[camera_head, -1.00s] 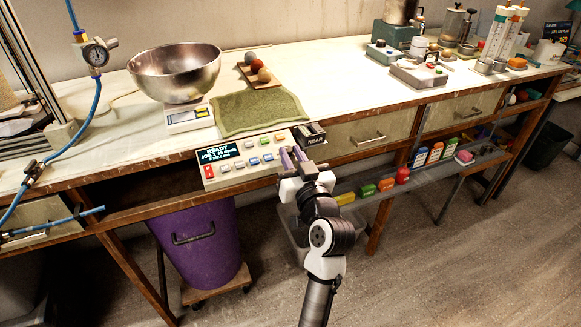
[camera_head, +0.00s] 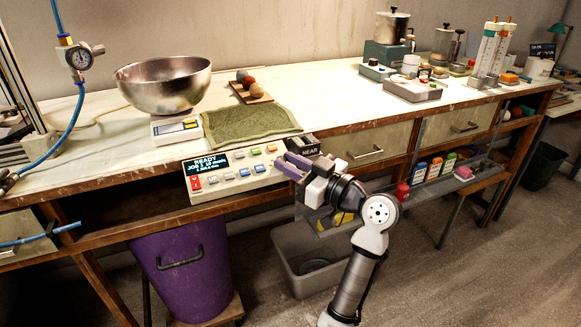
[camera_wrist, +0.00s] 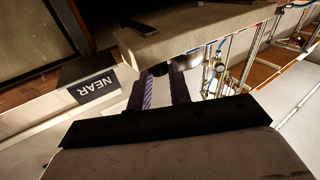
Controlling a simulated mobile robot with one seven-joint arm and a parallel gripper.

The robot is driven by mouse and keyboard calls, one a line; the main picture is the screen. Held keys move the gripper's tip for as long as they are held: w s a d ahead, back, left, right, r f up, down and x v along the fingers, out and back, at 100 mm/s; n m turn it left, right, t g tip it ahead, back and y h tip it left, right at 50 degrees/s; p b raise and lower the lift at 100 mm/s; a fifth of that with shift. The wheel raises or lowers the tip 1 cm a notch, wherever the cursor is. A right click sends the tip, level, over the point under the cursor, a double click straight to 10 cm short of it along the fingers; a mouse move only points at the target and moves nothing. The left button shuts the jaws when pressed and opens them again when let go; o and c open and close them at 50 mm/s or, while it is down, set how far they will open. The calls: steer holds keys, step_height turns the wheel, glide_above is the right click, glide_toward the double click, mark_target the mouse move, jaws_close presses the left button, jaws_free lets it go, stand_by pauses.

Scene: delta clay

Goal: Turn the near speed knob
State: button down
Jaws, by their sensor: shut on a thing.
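The NEAR label (camera_head: 309,151) is white lettering on a dark block at the right end of the beige control panel (camera_head: 213,187). It also shows in the wrist view (camera_wrist: 95,87). My gripper (camera_head: 284,163) has purple fingers and reaches the panel's right end, beside the NEAR block. In the wrist view, my gripper (camera_wrist: 163,84) has its fingers against the panel's side, with a small dark round part, seemingly the near speed knob (camera_wrist: 159,69), between their tips. The fingers hide most of the knob, so its turn angle cannot be told.
A green towel (camera_head: 250,124), steel bowl (camera_head: 165,85) and scale (camera_head: 177,130) are on the bench above the panel. A purple bin (camera_head: 190,275) and grey tub (camera_head: 300,268) stand below. A drawer (camera_head: 380,143) is to the right. Open floor lies at front right.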

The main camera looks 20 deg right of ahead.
steer(key=shift+f, duration=0.1)
steer(key=c, duration=1.3)
jaws_free()
steer(key=b+v, duration=0.1)
steer(key=v, duration=1.2)
steer(key=shift+s+d, duration=0.25)
steer(key=shift+s, duration=0.05)
